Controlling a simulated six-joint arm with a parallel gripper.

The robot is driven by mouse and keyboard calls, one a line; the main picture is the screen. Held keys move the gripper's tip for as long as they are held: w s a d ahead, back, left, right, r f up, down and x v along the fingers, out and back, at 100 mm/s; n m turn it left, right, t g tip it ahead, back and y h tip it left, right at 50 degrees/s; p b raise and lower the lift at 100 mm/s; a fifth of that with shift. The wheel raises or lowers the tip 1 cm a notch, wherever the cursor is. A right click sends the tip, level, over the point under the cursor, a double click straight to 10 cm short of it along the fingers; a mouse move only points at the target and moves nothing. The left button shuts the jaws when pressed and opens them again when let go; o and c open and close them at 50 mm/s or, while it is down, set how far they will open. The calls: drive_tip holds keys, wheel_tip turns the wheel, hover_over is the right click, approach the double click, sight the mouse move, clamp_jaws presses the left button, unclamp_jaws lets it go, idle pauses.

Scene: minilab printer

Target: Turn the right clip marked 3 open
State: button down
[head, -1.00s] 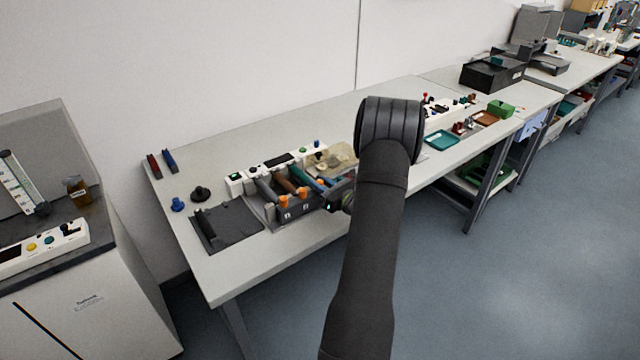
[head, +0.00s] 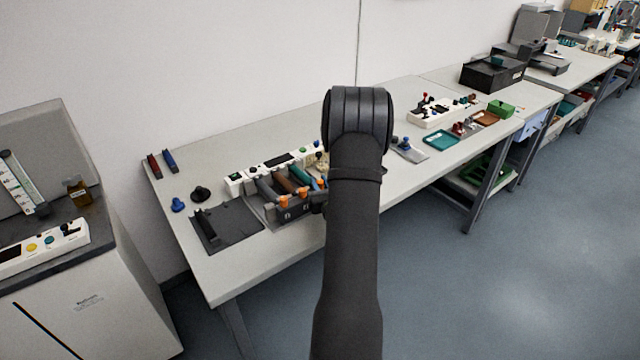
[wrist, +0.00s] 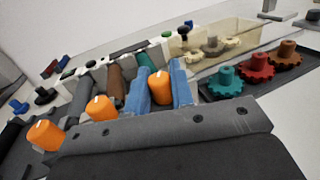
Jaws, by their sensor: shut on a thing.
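Three orange clips stand along the front edge of a dark grey holder (head: 291,212) on the bench. In the wrist view they are the left clip (wrist: 45,134), the middle clip (wrist: 101,108) and the right clip (wrist: 160,88). My gripper (wrist: 161,90) has its two blue fingers on either side of the right clip and is shut on it. A pale mark shows on top of the right clip, and it stands roughly upright. In the head view my arm hides most of the gripper and part of the right clip. I cannot read the number 3.
Grey, brown and teal rollers (wrist: 114,86) lie behind the clips. A clear-sided box with pale gears (wrist: 212,44) stands behind. Teal, red and brown gears (wrist: 257,70) sit on a dark tray to the right. A dark plate (head: 229,226) lies left of the holder.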

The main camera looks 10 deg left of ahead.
drive_tip(key=shift+m+h, duration=0.3)
drive_tip(key=shift+h, duration=0.1)
drive_tip(key=c, duration=1.3)
unclamp_jaws()
drive_tip(key=shift+s, duration=0.15)
drive_tip(key=v, duration=1.7)
drive_tip(key=shift+f, duration=0.25)
drive_tip(key=shift+o, duration=0.2)
drive_tip(key=shift+s, duration=0.1)
